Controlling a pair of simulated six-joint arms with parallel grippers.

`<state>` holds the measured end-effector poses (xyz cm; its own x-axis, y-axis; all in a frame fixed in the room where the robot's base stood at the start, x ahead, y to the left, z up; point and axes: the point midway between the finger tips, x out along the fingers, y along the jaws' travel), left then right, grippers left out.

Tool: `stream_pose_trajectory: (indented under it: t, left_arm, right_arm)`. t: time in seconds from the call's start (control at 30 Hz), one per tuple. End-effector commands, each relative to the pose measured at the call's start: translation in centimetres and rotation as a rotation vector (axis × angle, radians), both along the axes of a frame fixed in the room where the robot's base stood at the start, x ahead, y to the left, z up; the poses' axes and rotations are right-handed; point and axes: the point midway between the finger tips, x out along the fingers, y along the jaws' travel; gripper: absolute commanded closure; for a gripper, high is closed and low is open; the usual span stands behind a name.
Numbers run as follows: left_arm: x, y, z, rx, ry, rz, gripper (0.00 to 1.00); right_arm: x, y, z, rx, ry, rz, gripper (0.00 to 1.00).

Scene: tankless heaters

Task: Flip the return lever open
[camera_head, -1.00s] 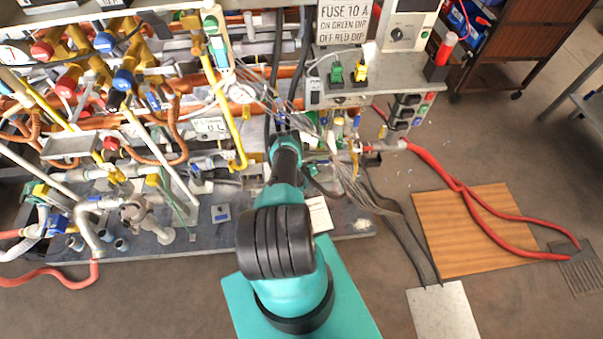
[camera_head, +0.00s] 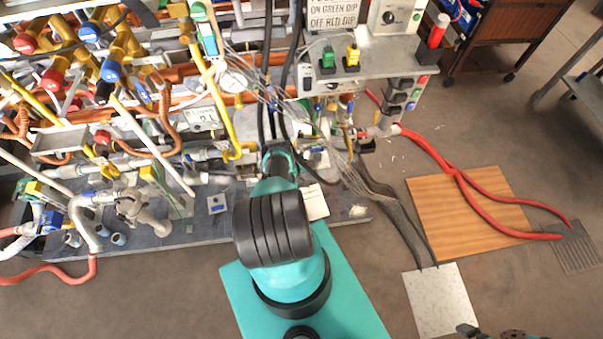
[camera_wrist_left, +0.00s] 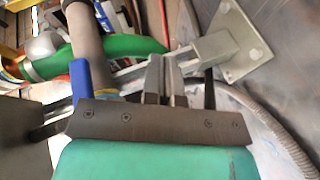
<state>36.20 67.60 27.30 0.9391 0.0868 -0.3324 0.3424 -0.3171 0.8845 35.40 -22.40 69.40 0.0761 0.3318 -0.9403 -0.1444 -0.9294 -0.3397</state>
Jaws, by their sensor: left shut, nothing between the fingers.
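In the head view my left arm reaches up the middle toward the pipe rack, and its gripper is mostly hidden behind the arm's own wrist. In the left wrist view my left gripper (camera_wrist_left: 162,80) is shut, with no object visible between the fingers. A blue lever-like handle (camera_wrist_left: 82,80) stands left of the fingers, apart from them. A thick green pipe or sleeve (camera_wrist_left: 115,48) runs behind. I cannot tell which part is the return lever. A dark tip (camera_head: 467,330) at the bottom right edge of the head view looks like part of my right gripper.
A grey bracket with a bolted plate (camera_wrist_left: 235,45) lies right of the fingers, beside a grey hose (camera_wrist_left: 285,140). Pipes and valves crowd the rack (camera_head: 120,130). A red hose (camera_head: 440,160) crosses a wooden board (camera_head: 470,215) on the floor.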

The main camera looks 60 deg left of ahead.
Motion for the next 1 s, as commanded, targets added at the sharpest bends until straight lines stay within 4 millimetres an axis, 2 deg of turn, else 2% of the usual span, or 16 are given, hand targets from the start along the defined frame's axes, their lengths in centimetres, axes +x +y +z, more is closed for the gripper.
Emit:
stream_pose_trajectory:
  t: [0.2, 0.4, 1.0]
  left_arm:
    - [-3.7, -0.6, -2.1, -0.001, 0.001, 0.001, 1.00]
    - [-5.5, -0.9, -3.1, -0.001, 0.000, -0.001, 1.00]
    - [-5.5, -1.0, -3.2, -0.004, 0.000, -0.004, 1.00]
  right_arm:
    - [0.0, 0.0, 0.0, 0.000, 0.000, 0.000, 0.03]
    - [0.0, 0.0, 0.0, 0.000, 0.000, 0.000, 0.03]
    - [0.0, 0.0, 0.0, 0.000, 0.000, 0.000, 0.03]
